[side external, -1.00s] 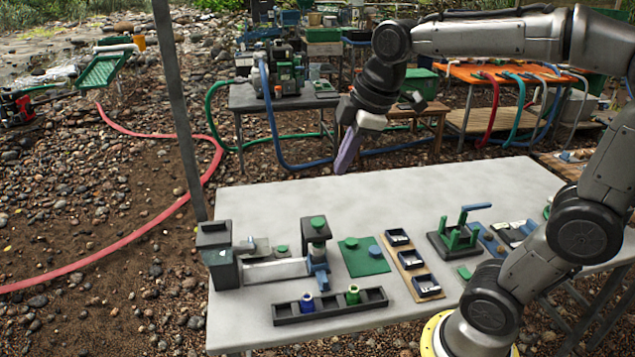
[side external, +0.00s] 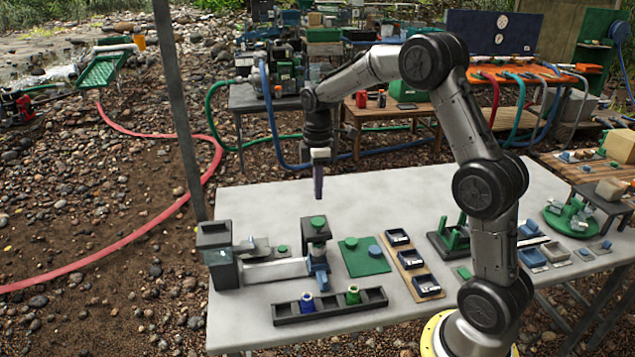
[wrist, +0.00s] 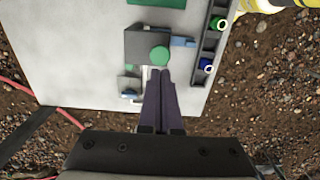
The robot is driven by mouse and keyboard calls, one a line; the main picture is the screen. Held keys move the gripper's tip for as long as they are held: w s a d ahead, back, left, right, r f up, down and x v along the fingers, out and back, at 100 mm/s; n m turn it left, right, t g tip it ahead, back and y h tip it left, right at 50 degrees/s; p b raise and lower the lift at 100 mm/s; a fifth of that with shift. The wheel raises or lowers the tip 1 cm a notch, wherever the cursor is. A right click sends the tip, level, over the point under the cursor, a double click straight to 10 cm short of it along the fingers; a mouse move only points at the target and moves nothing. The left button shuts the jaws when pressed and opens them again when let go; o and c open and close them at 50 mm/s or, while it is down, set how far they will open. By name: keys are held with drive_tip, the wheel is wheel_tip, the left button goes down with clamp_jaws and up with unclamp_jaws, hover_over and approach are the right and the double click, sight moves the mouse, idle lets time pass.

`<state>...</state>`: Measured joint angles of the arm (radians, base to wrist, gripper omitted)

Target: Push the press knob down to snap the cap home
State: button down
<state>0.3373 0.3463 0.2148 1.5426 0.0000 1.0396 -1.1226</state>
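The press is a dark grey block (side external: 316,238) on the left part of the grey table, with a round green knob (side external: 318,222) on top. The knob also shows in the wrist view (wrist: 159,56), just beyond my fingertips. My gripper (side external: 319,197) points straight down above the knob, with a gap between them. Its two purple fingers lie together with nothing between them, as the wrist view shows (wrist: 164,72). A blue lever-like part (side external: 318,270) is on the press's front. I cannot make out the cap.
A dark housing (side external: 220,255) and a pale rail (side external: 274,270) stand left of the press. In front is a black rack (side external: 335,310) with a blue and a green ring piece. A green plate (side external: 362,256) and a wooden tray of bins (side external: 411,262) lie to the right. The table's back is clear.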

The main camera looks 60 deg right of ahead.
sight(318, 221)
drive_tip(key=shift+f, duration=3.25)
drive_tip(key=shift+f, duration=0.9)
drive_tip(key=shift+r, duration=1.6)
